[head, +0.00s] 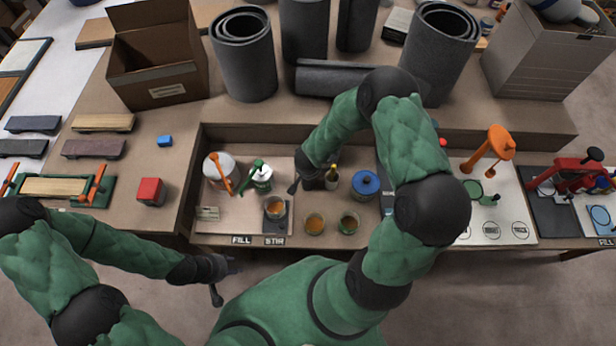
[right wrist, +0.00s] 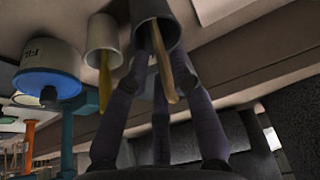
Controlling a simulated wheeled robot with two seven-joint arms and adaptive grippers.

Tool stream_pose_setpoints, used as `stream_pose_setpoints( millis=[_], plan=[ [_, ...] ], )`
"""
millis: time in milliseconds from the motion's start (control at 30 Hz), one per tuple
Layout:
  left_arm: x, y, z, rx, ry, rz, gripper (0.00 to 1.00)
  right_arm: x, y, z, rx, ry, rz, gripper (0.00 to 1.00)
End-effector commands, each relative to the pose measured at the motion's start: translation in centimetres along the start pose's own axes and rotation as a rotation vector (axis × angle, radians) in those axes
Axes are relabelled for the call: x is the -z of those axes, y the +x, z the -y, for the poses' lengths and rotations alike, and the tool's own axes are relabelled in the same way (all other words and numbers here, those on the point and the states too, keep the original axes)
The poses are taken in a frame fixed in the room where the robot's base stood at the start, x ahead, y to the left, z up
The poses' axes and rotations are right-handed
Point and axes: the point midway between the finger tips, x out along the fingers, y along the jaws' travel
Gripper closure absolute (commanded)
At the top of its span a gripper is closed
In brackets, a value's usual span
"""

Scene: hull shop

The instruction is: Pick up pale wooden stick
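The pale wooden stick (right wrist: 163,65) shows in the right wrist view, leaning out of a dark grey cup (right wrist: 156,22). My right gripper (right wrist: 158,62) has its long dark fingers spread around the stick and the cup's mouth, with space visible between them. I cannot tell whether any finger touches the stick. In the head view my right gripper (head: 308,182) is partly hidden by my own arm, and the pale stick cannot be made out there. My left gripper (head: 217,280) is in front of the bench's front edge, fingers apart, holding nothing.
A lighter cup (right wrist: 103,32) with a yellow stick (right wrist: 105,78) stands beside the dark cup. Grey rolls (head: 243,55) stand behind.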

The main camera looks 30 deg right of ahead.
Motion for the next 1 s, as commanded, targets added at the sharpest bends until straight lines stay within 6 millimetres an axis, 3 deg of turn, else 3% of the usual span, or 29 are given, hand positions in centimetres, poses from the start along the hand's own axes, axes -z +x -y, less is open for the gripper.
stream_pose_setpoints(
  millis=[33, 200, 467, 600, 1000],
  plan=[
    [0.0, 0.7, 0.3, 0.0, 0.0, 0.0, 0.6, -0.1, 1.1, 0.0, 0.0, 0.001, 0.0, 0.76],
    [0.1, 1.2, 0.5, 0.0, 0.0, 0.0, 0.6, -0.1, 2.6, 0.0, 0.001, 0.0, 0.002, 0.76],
    [0.1, 1.2, 0.4, 0.0, 0.0, 0.0, 0.6, 0.0, 2.7, 0.0, 0.001, -0.001, 0.001, 0.76],
    [0.1, 1.2, 0.4, 0.0, 0.0, 0.0, 0.6, 0.0, 2.7, 0.0, 0.001, -0.001, 0.001, 1.0],
    [0.0, 1.0, 0.4, 0.0, 0.0, 0.0, 0.6, 0.1, 2.4, 0.0, 0.001, -0.001, 0.001, 1.0]
  ],
)
